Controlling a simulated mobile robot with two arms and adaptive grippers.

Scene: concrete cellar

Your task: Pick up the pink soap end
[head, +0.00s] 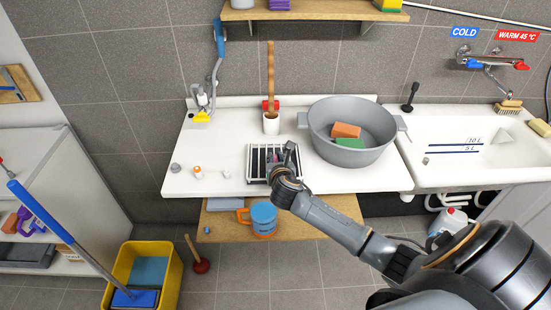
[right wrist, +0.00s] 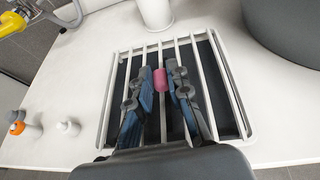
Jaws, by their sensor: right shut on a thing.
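The pink soap end (right wrist: 177,76) shows in the right wrist view, between the fingertips of my right gripper (right wrist: 167,80). The gripper is shut on it, over a white slatted rack with a dark base (right wrist: 121,98). I cannot tell whether the soap touches the slats. In the head view my right gripper (head: 279,163) reaches over the right part of the rack (head: 256,158) on the white counter, and the hand largely hides the soap there. My left gripper is not in view.
A grey basin (head: 322,130) with an orange and a green sponge stands right of the rack. Behind the rack is a white cup (head: 271,124) holding a wooden-handled brush. Small bottles (head: 197,172) stand to the left. A sink (head: 455,165) is at the right.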

